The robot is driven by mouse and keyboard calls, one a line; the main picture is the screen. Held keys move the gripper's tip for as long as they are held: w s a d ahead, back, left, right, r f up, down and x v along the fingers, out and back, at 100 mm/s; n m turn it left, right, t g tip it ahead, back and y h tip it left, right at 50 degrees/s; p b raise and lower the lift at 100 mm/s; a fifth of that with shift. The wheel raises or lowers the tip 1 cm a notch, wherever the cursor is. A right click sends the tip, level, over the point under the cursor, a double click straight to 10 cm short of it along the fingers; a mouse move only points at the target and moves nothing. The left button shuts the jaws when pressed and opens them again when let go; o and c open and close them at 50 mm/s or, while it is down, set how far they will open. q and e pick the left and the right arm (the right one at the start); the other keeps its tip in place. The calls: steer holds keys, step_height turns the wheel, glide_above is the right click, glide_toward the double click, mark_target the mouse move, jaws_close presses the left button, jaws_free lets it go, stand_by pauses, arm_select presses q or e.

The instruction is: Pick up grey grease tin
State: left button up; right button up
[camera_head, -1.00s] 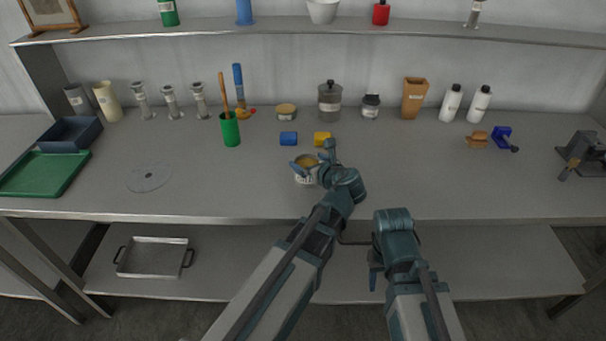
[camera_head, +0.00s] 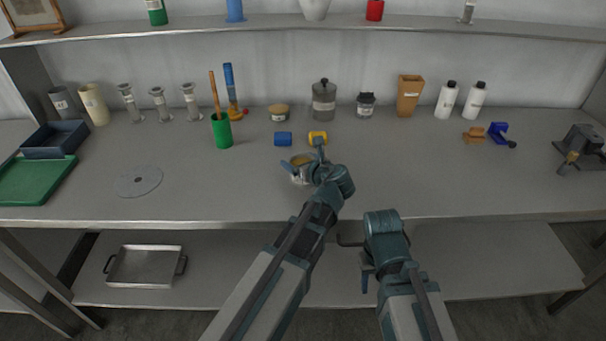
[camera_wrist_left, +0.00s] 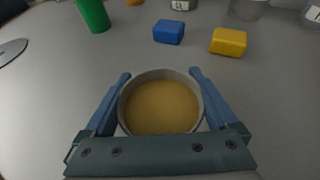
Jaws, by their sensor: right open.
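The grey grease tin (camera_head: 301,178) is a round, open-topped tin with yellow-brown grease inside. It is upright at the table's middle; I cannot tell whether its base touches the table. It also shows in the left wrist view (camera_wrist_left: 160,75), its rim filling the space between the fingers. My left gripper (camera_head: 304,160) has one blue finger on each side of the tin, close against its wall, and looks shut on it. Its fingers also show in the left wrist view (camera_wrist_left: 160,98). My right gripper (camera_head: 366,275) is open and empty in front of the table edge.
A blue block (camera_head: 283,139) and a yellow block (camera_head: 318,137) lie just behind the tin. A green cup (camera_head: 222,132) stands further left, near a grey disc (camera_head: 138,181). Jars and bottles line the back.

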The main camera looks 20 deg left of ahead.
arm_select(q)
steer(key=shift+c, duration=1.3)
